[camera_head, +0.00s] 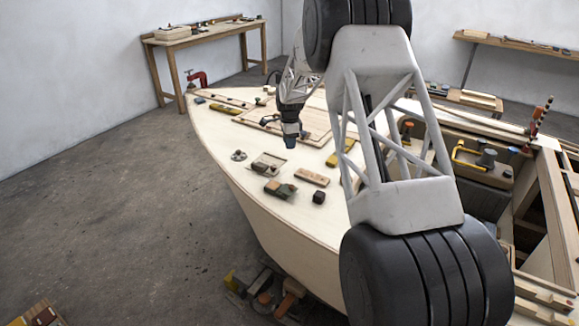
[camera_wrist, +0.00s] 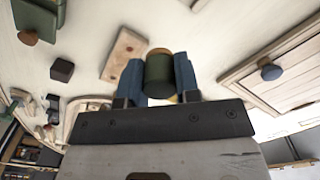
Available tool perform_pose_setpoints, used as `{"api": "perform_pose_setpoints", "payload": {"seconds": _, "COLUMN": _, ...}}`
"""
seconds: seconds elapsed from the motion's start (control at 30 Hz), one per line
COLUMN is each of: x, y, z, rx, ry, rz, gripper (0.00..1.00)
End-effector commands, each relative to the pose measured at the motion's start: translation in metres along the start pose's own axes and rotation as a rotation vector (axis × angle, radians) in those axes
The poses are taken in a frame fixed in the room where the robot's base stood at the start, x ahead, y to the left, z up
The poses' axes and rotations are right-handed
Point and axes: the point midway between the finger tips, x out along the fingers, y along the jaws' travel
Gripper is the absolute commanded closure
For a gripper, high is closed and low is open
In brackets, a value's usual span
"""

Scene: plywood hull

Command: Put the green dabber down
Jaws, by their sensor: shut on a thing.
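The green dabber (camera_wrist: 159,72) is a dark green cylinder with a tan end partly showing behind it. In the wrist view my gripper (camera_wrist: 158,80) has its two blue fingers closed on either side of it. The pale plywood deck (camera_wrist: 90,20) lies beyond the dabber; I cannot tell the exact gap between them. In the head view my gripper (camera_head: 290,141) points down over the middle of the deck (camera_head: 225,125). The dabber cannot be made out there.
A wooden block (camera_head: 311,177), a dark cube (camera_head: 318,197) and a green-and-brown piece (camera_head: 280,188) lie on the near deck. Bare deck shows left of the small grey piece (camera_head: 238,155).

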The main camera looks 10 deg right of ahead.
Motion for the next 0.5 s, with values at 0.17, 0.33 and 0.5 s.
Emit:
{"api": "perform_pose_setpoints", "payload": {"seconds": 0.17, "x": 0.021, "y": 0.001, "z": 0.000, "rx": 0.000, "ry": 0.000, "rz": 0.003, "gripper": 0.89}}
{"api": "perform_pose_setpoints", "payload": {"seconds": 0.33, "x": 0.044, "y": 0.001, "z": 0.000, "rx": 0.000, "ry": 0.000, "rz": 0.003, "gripper": 0.89}}
{"api": "perform_pose_setpoints", "payload": {"seconds": 0.5, "x": 0.057, "y": 0.000, "z": 0.000, "rx": 0.000, "ry": 0.000, "rz": 0.000, "gripper": 0.89}}
